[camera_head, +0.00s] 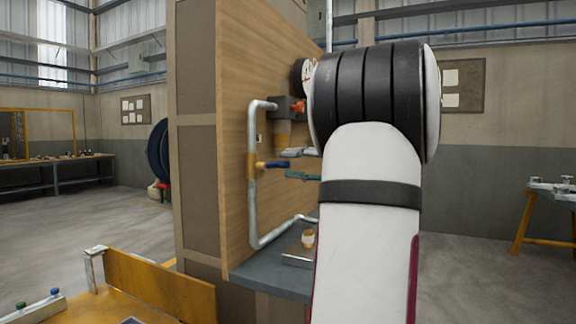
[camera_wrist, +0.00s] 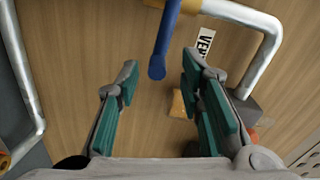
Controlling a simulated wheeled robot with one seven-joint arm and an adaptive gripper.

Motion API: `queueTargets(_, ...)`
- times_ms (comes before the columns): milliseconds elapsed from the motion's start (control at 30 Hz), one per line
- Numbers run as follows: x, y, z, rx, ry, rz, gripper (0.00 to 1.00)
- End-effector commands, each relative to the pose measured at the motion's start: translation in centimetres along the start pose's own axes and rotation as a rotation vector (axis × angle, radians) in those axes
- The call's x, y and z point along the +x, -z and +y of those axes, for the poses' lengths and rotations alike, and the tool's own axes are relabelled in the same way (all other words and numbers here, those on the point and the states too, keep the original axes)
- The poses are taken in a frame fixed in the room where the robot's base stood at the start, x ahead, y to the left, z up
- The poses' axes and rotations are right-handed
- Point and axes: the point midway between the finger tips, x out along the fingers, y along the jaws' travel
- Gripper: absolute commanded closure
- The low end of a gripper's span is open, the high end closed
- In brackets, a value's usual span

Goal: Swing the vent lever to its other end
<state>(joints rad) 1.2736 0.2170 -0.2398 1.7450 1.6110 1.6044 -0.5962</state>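The blue vent lever (camera_head: 277,165) sticks out from a yellow valve body (camera_head: 260,165) on a grey pipe, pointing right in the head view. In the wrist view the lever (camera_wrist: 164,42) hangs from the top edge, and its rounded tip shows between my fingertips. My gripper (camera_wrist: 160,74) is open, with its teal-padded fingers apart on either side of the tip. I see no contact with either finger. In the head view one teal finger (camera_head: 303,176) shows just below the lever; my arm hides most of the gripper. A partly cut-off label (camera_wrist: 205,42) starting "VE" is beside the lever.
The grey pipe (camera_head: 252,205) runs down the wooden panel (camera_head: 236,120) and bends right near a grey shelf (camera_head: 262,276). A grey box-like fitting (camera_head: 284,107) with a red part sits above the lever. A yellow bench (camera_head: 150,285) stands at front left.

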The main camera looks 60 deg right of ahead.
Motion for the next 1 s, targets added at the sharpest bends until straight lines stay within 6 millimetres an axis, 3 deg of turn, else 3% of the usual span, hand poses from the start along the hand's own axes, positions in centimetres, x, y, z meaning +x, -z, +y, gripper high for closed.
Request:
queueTargets(300,-6.5,0.0,0.1,0.000,-0.002,0.002,0.65)
queueTargets(500,-9.1,0.0,0.1,0.000,-0.001,0.001,0.65)
queueTargets(900,-9.8,-0.1,0.1,0.001,-0.001,-0.002,0.65)
queueTargets(1000,-9.8,0.0,0.1,0.009,0.000,-0.003,0.88)
